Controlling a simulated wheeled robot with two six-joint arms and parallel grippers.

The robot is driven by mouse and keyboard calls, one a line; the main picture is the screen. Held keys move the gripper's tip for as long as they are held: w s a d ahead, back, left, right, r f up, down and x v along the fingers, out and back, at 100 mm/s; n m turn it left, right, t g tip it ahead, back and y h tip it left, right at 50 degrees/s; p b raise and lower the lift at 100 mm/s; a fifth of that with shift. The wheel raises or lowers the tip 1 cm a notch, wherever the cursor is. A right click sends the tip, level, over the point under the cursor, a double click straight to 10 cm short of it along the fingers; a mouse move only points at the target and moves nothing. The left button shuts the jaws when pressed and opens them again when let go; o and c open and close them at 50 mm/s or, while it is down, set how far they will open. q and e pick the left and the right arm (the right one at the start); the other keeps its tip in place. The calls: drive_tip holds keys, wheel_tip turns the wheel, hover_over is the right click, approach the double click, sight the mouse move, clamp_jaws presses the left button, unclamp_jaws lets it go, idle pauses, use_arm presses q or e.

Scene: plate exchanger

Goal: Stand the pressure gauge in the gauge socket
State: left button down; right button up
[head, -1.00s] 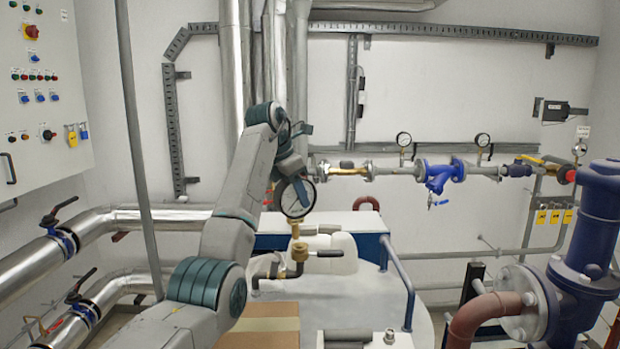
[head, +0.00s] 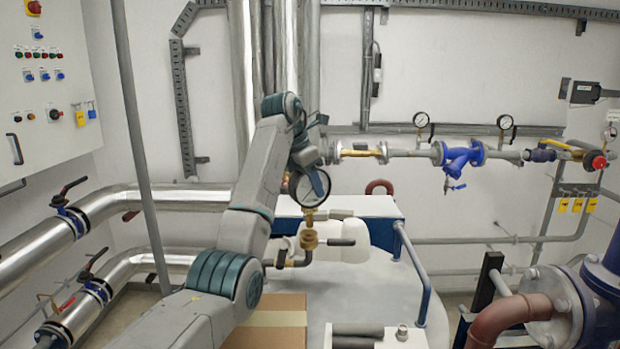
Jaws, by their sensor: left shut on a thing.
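The pressure gauge (head: 309,196) has a round white dial with a dark rim and a brass stem below it. My left gripper (head: 304,170) is shut on it and partly covers the dial. The gauge is roughly upright, with its stem pointing down. The gauge socket (head: 309,239) looks like the brass fitting straight below the stem, on a short pipe with a dark-handled valve. The stem end is very close above the fitting; I cannot tell whether they touch. My right gripper is not in view.
White containers (head: 354,235) stand behind the fitting, near a blue rail (head: 411,272). A cardboard box (head: 265,330) lies below my left arm. A wall pipe with two other gauges (head: 421,120) (head: 505,122) runs behind on the right.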

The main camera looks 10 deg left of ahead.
sight(311, 202)
use_arm(q)
drive_tip(key=shift+s+f, duration=0.2)
drive_tip(key=shift+s, duration=0.05)
drive_tip(key=shift+s+f, duration=0.15)
drive_tip(key=shift+f, duration=0.7)
drive_tip(key=shift+a+f, duration=0.1)
drive_tip(key=shift+f, duration=0.15)
drive_tip(key=shift+f+b, duration=0.35)
drive_tip(key=shift+f, duration=0.4)
drive_tip(key=shift+f+b, duration=0.25)
drive_tip(key=shift+b, duration=0.1)
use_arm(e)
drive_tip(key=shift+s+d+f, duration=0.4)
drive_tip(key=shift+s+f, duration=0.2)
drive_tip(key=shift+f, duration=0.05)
